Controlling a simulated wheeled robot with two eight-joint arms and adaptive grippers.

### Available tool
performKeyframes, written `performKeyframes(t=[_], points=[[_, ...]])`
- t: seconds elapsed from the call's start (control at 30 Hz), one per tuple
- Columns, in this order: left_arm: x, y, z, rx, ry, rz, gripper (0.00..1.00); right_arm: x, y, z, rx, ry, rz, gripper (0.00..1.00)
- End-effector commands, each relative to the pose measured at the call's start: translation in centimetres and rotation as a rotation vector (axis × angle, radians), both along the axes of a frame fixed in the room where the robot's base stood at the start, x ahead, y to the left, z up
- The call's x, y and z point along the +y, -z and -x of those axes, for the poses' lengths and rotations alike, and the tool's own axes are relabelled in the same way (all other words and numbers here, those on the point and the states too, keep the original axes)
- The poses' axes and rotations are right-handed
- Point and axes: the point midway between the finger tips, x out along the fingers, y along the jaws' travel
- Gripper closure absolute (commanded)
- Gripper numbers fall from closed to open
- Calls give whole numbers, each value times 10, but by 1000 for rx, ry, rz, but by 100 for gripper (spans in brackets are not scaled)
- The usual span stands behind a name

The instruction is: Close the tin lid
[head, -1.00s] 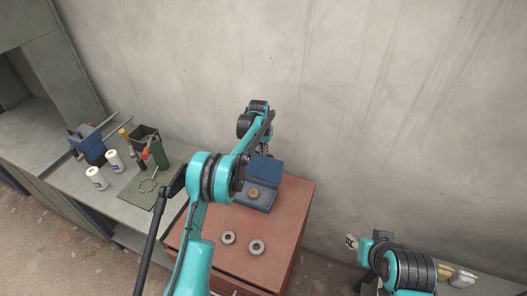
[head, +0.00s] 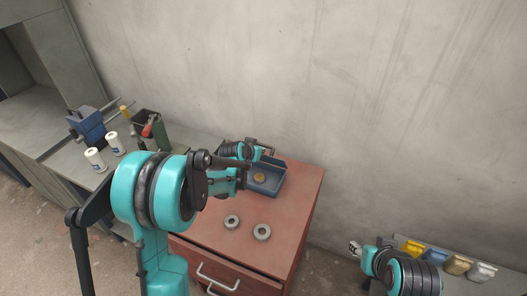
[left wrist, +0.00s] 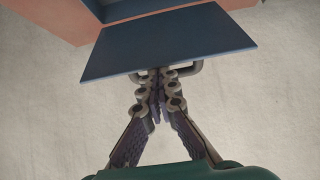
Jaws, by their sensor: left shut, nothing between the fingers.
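The blue tin (head: 262,190) stands on the red cabinet near the wall, with a brass-coloured round part (head: 259,177) inside. Its lid (left wrist: 165,45) is open and appears as a flat blue panel in the left wrist view; in the head view my left arm partly hides the back of the tin. My left gripper (left wrist: 160,74) is shut and empty, its fingertips at the lid's free edge; I cannot tell whether they touch it. My right gripper (head: 354,247) is far from the tin at the lower right, too small to read.
Two grey rings (head: 262,232) lie on the red cabinet top (head: 215,228) in front of the tin. A bench at left holds white bottles (head: 95,159), a blue vise (head: 86,124) and tools. Coloured bins (head: 457,265) line the lower right. The concrete wall is close behind.

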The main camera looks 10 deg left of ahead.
Motion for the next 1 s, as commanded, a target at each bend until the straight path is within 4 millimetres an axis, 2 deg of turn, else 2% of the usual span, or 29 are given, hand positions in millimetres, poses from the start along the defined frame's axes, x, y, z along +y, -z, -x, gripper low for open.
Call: performKeyframes(t=[0.03,0.1,0.27,0.4,0.7,1.0], points=[[3,14,8,-44,-3,9,100,0,19,0,0,0,0,59],[4,19,17,-110,-3,22,100,0,32,0,0,0,0,59],[8,32,35,-248,-4,49,100,0,59,0,0,0,0,59],[10,45,48,-239,-1,47,100,0,79,0,0,0,0,59],[14,78,69,-235,0,47,100,0,112,0,0,0,0,59],[16,103,79,-235,1,46,100,0,134,0,0,0,0,59]])
